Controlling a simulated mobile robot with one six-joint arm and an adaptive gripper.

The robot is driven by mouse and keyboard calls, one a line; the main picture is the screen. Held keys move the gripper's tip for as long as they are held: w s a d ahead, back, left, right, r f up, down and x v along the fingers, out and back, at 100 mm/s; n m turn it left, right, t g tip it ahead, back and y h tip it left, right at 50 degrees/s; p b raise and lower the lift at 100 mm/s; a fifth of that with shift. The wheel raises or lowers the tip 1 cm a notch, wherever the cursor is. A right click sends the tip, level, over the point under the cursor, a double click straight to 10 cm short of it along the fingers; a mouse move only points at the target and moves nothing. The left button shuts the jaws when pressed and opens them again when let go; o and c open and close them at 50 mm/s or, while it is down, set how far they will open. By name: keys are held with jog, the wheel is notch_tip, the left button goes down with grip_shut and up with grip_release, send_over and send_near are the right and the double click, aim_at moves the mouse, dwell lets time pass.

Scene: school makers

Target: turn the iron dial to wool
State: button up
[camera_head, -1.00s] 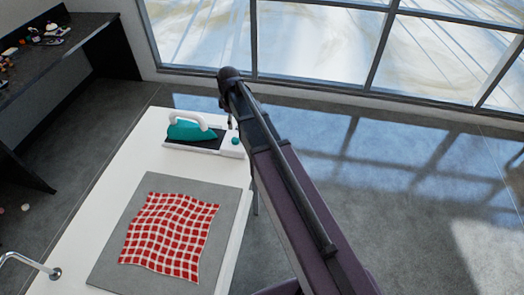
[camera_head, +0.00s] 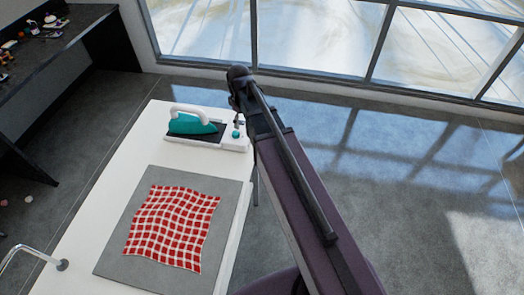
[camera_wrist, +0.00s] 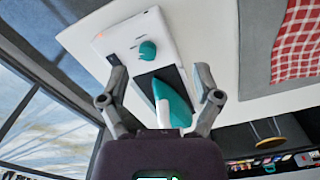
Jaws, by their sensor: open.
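The iron dial is a small round teal knob (camera_head: 236,133) on the right end of the white iron base (camera_head: 212,144). In the wrist view the dial (camera_wrist: 147,50) shows between and beyond my open fingers, apart from both. The teal iron (camera_head: 192,123) with a white handle rests on the base's dark plate, left of the dial; it also shows in the wrist view (camera_wrist: 172,103). My gripper (camera_wrist: 160,76) is open and empty, above the dial end of the base. The dial's setting marks are too small to read.
The white table (camera_head: 92,210) carries a grey mat (camera_head: 115,262) with a red checked cloth (camera_head: 172,228). A metal tube fitting (camera_head: 60,265) stands at the table's near left. A dark bench (camera_head: 60,45) with small items is at the back left. Windows line the back; floor to the right is clear.

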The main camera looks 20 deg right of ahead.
jog(key=s+d+f+m+b, duration=0.2)
jog(key=s+m, duration=0.6)
jog(key=s, duration=0.5)
jog(key=shift+s+d+f, duration=0.2)
jog(key=shift+d+f, duration=0.05)
jog(key=shift+d, duration=0.45)
